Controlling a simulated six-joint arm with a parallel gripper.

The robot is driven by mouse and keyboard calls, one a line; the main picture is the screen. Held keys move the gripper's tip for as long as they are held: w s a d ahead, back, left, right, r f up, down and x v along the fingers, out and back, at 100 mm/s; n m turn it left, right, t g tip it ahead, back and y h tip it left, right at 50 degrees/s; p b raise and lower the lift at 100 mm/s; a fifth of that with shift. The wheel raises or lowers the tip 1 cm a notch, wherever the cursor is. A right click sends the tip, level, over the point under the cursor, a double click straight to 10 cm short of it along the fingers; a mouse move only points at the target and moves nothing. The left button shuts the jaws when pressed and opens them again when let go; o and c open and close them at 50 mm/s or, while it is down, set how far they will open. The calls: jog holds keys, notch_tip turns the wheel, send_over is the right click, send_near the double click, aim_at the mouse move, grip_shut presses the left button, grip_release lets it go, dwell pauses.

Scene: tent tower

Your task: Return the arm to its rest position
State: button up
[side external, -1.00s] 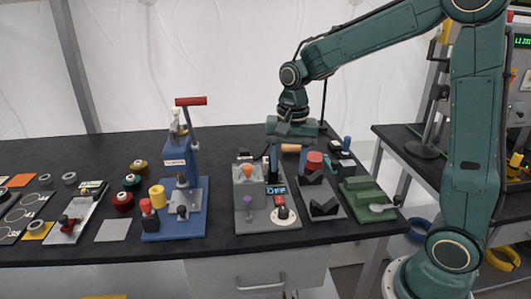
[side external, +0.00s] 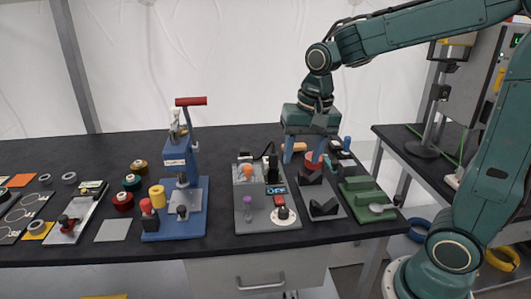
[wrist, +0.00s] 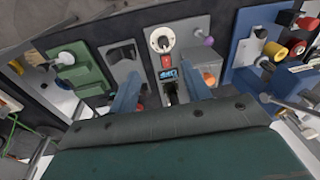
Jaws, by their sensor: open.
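My gripper (side external: 307,158) hangs above the right part of the black bench, pointing down, with its two blue fingers apart and nothing visible between them. In the side view its fingers overlap the red round piece (side external: 313,161) by the dark V-block stand (side external: 322,192); contact cannot be told. The green arm links rise up and right from the gripper, out of the top of the side view.
The grey control box (side external: 250,199) and blue press (side external: 180,190) stand left of my gripper. A green block fixture (side external: 366,198) lies to the right. Several spools and flat plates fill the left bench. A second bench with equipment (side external: 480,110) stands right. Space above the bench is open.

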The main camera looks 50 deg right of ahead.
jog(key=s+a+r+n+t, duration=0.1)
jog(key=s+n+t, duration=0.1)
jog(key=s+n, duration=0.2)
jog(key=s+a+r+n+t, duration=0.1)
jog(key=s+n, duration=0.3)
jog(key=s, duration=0.6)
jog(key=shift+r+t, duration=0.5)
jog(key=shift+r, duration=0.3)
